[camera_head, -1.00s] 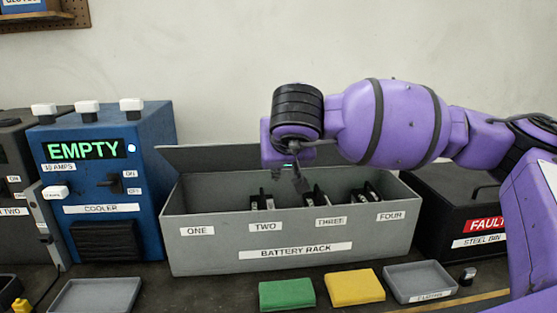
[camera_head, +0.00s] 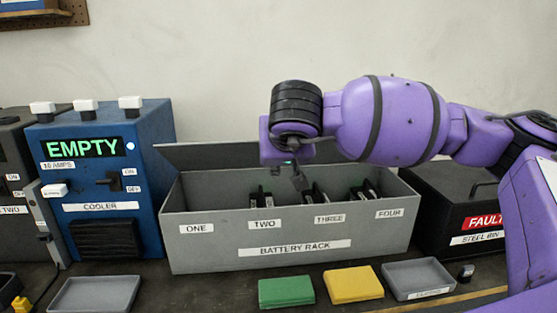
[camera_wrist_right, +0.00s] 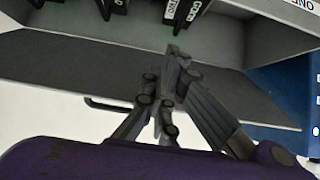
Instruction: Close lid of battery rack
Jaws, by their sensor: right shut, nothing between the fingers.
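The grey battery rack (camera_head: 222,252) stands on the bench, its front labelled ONE to FOUR. Its lid (camera_head: 200,157) is open, leaning up and back behind the box. In the right wrist view the lid (camera_wrist_right: 60,70) shows as a dark grey panel. Dark batteries (camera_head: 315,197) stand inside the box and also show in the right wrist view (camera_wrist_right: 180,12). My right gripper (camera_head: 300,182) is shut and empty, pointing down over the rack. In the right wrist view its fingertips (camera_wrist_right: 176,55) overlap the lid panel; I cannot tell if they touch. My left gripper is not in view.
The blue cooler charger (camera_head: 150,190) stands close left of the rack. A black steel bin (camera_head: 440,215) stands on the right. A green pad (camera_head: 286,292), a yellow pad (camera_head: 354,286) and grey trays (camera_head: 95,294) lie in front. The wall is behind.

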